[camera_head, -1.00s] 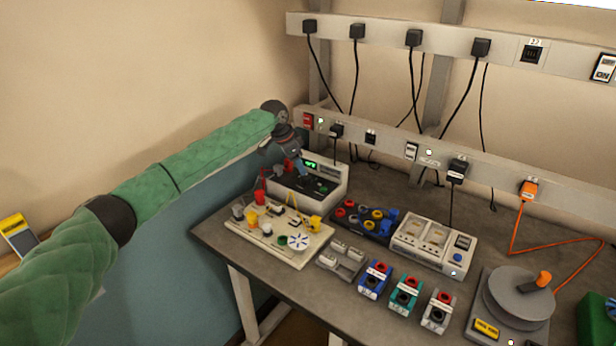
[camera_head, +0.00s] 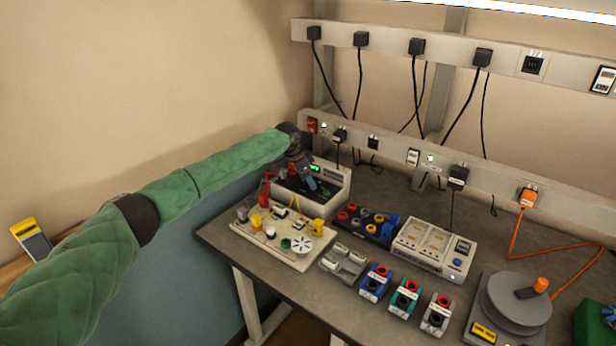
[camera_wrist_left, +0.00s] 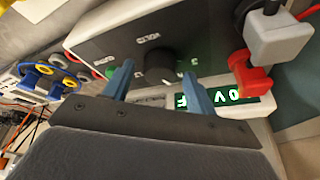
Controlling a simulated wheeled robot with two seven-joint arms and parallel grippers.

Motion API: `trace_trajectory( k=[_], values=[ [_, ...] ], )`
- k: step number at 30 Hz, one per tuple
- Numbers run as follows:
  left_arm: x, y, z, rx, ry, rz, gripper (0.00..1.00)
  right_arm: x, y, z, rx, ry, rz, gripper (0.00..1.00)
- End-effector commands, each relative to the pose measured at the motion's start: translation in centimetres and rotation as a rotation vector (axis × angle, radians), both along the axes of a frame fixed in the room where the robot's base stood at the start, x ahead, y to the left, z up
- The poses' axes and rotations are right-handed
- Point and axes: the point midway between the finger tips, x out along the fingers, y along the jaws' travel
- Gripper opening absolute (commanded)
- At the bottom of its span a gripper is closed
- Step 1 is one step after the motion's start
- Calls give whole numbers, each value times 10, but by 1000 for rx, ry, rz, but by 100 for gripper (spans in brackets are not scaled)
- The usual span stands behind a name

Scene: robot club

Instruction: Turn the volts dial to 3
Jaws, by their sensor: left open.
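The bench power supply (camera_head: 341,199) is a pale box with a dark sloping panel, at the left back of the table. Its black volts dial (camera_wrist_left: 161,70) shows in the wrist view, with upside-down white lettering around it. The green lit display (camera_wrist_left: 232,98) is partly covered by a finger. My left gripper (camera_wrist_left: 157,76) is open over the panel, one blue fingertip on each side of the dial. Contact with the dial cannot be told. In the head view my left gripper (camera_head: 305,178) hides much of the panel. My right gripper is not in view.
A red and grey plug (camera_wrist_left: 260,60) stands close beside one finger. A cream board (camera_head: 242,233) with small cups and a white fan sits in front of the supply. A tray of coloured spools (camera_head: 366,220) is to the right. The wall adjoins the left.

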Motion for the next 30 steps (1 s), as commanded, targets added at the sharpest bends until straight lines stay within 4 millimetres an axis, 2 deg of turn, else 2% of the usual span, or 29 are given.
trace_trajectory(
  k=[7, 14, 23, 30],
  values=[
    [0, 0, -1, 0, 0, 0, 57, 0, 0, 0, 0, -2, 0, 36],
    [0, 0, -1, 0, 0, 0, 12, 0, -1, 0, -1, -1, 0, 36],
    [-1, -1, -1, -1, 0, 30, 12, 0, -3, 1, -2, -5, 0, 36],
    [-2, -2, 0, -1, 0, 158, 12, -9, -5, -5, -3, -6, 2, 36]
  ],
)
